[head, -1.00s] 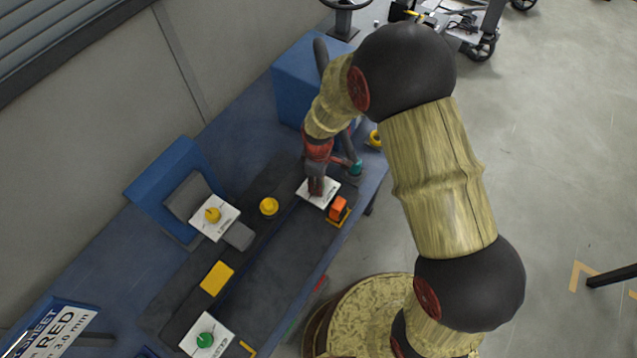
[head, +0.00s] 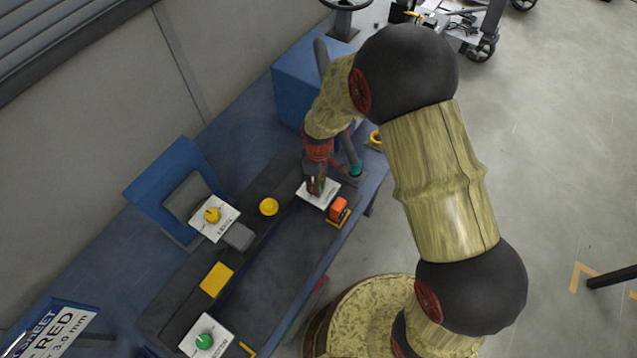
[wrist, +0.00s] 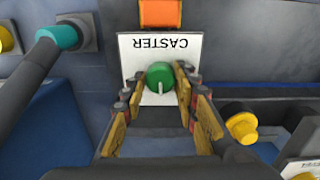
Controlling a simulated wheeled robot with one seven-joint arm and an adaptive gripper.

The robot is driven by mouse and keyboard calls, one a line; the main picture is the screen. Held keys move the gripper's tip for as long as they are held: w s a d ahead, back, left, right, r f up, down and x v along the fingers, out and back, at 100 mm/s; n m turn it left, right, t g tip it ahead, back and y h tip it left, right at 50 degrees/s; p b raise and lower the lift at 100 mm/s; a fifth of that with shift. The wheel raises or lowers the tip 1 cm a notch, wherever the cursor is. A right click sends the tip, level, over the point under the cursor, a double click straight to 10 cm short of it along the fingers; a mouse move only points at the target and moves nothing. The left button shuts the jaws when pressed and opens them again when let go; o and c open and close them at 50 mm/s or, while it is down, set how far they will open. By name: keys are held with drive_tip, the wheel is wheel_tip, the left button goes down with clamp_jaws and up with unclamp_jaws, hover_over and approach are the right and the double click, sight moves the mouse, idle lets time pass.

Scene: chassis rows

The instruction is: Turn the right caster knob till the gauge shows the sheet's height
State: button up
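A green knob (wrist: 159,75) with a pale pointer line sits on a white plate marked CASTER (wrist: 127,52) in the wrist view. My gripper (wrist: 159,78) is open, its fingers on either side of this knob with gaps showing. In the head view my gripper (head: 317,188) is over the same plate (head: 307,196) and mostly hides the knob. Another green knob (head: 204,341) stands on a plate at the near end of the bench. The sheet (head: 55,330) at lower left is cut off; RED and 3.0 mm are readable. I cannot make out a gauge reading.
An orange block (head: 339,207) stands beside the plate. A grey lever with a teal base (head: 355,168) is close to my gripper. A yellow button (head: 269,207), a yellow block (head: 216,279) and a yellow knob (head: 212,215) are along the bench.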

drive_tip(key=o, duration=0.4)
drive_tip(key=shift+r, duration=0.1)
wheel_tip(320, 180, up, 12)
drive_tip(key=shift+f, duration=0.1)
idle(0.5)
idle(0.5)
